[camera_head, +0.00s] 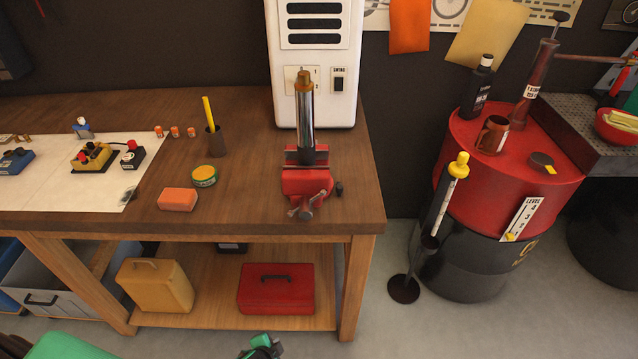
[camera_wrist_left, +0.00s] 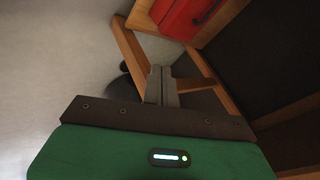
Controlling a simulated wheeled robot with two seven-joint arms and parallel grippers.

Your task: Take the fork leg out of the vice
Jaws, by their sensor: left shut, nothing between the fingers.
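The fork leg (camera_head: 306,117), a chrome tube with a bronze-coloured upper end, stands upright in the red vice (camera_head: 307,181) near the right end of the wooden bench. The vice jaws are around its lower part, which is hidden. My left gripper (camera_head: 264,346) is low at the bottom edge of the head view, in front of the bench and well below the vice. Its fingers are shut and empty in the left wrist view (camera_wrist_left: 161,84). Neither the fork leg nor the vice shows there. My right gripper is not in view.
A white cabinet (camera_head: 340,60) stands right behind the fork leg. An orange block (camera_head: 178,199), a round tin (camera_head: 204,176) and a dark cup (camera_head: 215,141) with a yellow stick lie left of the vice. A red drum (camera_head: 500,170) stands right, beyond open floor.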

